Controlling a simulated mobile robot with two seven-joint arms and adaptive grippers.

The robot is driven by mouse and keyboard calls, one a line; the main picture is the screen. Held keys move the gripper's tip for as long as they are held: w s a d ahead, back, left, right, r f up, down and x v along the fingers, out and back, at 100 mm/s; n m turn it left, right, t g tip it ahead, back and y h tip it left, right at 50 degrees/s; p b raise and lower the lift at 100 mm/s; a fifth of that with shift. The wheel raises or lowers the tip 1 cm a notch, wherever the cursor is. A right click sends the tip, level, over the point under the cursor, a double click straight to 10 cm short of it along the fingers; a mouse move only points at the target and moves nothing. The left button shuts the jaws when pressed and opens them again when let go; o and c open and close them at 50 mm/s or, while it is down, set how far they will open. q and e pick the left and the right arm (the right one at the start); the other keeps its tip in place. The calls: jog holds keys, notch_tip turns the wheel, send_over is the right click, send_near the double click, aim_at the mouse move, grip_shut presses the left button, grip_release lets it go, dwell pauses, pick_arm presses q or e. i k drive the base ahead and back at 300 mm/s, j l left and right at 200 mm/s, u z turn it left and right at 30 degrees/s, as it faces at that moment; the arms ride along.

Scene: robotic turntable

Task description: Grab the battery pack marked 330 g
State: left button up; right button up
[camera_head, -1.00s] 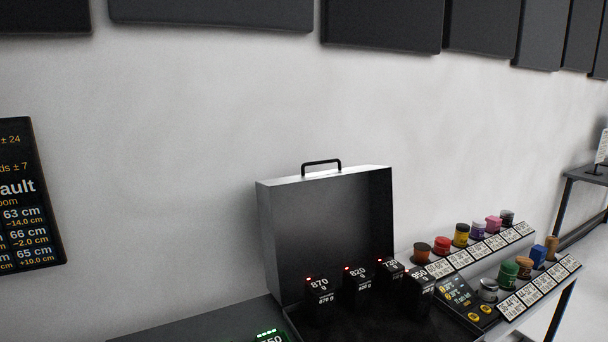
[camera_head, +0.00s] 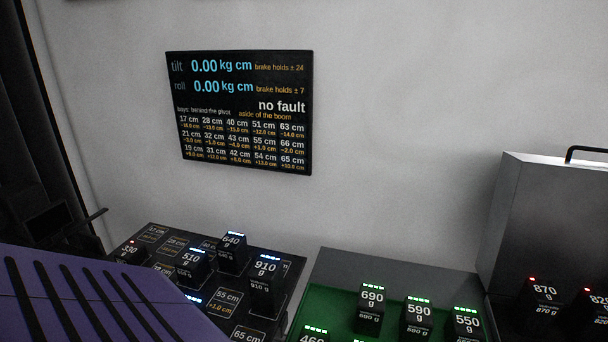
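Neither of my grippers can be made out in the head view, and nothing is seen touching the pack.
Packs marked 510 (camera_head: 192,265), 640 (camera_head: 232,252) and 910 (camera_head: 264,280) share the dark tray (camera_head: 285,268). A green-lined tray (camera_head: 318,298) holds several packs with green lights. A purple slotted surface (camera_head: 75,300) covers the lower left. An open grey case (camera_head: 545,215) stands right.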

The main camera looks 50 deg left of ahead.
aim_at(133, 253)
jog(key=u, duration=2.65)
jog(key=j+z, duration=0.5)
jog(key=j, duration=0.15)
jog(key=j+z, duration=0.5)
jog(key=j, duration=0.15)
